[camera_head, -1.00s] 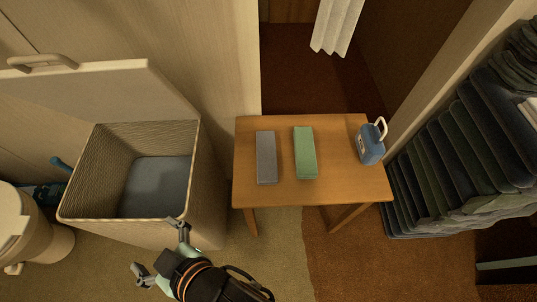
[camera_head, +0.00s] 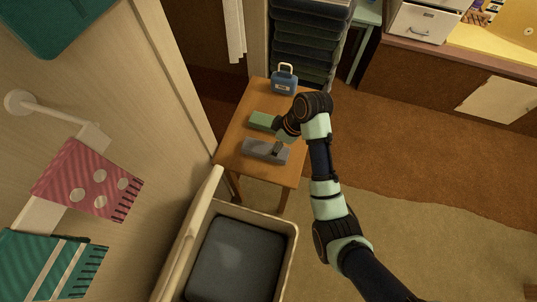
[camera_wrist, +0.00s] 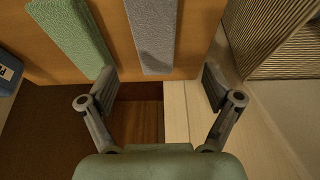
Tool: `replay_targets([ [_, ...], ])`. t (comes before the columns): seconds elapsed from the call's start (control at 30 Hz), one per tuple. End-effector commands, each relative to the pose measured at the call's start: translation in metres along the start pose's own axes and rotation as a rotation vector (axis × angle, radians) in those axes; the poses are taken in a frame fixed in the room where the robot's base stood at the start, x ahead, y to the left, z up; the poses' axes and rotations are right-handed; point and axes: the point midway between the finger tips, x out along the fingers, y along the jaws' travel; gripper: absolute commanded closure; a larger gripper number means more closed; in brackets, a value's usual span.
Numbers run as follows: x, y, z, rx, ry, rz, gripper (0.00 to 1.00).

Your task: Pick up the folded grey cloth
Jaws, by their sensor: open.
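The folded grey cloth (camera_head: 257,149) lies flat on the wooden table, a long narrow block beside the folded green cloth (camera_head: 262,120). In the wrist view the grey cloth (camera_wrist: 153,30) runs in from the top edge, in line with the gap between my fingers, and the green cloth (camera_wrist: 70,35) is left of it. My gripper (camera_wrist: 158,77) is open and empty, its fingers spread wide. In the head view my gripper (camera_head: 279,148) is over the right end of the grey cloth and partly covers it. Contact cannot be made out.
A blue container with a handle (camera_head: 284,82) stands at the table's far end. The wooden table (camera_head: 228,150) has a bare strip on its left. An open hamper (camera_head: 290,240) stands close to the table's near side. A wall rises on the left.

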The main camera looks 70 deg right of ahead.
Motion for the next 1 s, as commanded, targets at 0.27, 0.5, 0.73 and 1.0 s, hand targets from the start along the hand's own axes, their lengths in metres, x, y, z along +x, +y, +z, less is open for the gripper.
replay_targets([
  [0.27,0.021,0.0,0.001,0.0,-0.001,-0.003,0.1],
  [0.5,0.041,0.0,0.001,0.0,-0.001,-0.001,0.1],
  [0.73,0.076,0.0,0.0,0.0,0.0,0.001,0.1],
  [1.0,0.079,0.0,0.0,0.0,0.0,0.001,0.14],
])
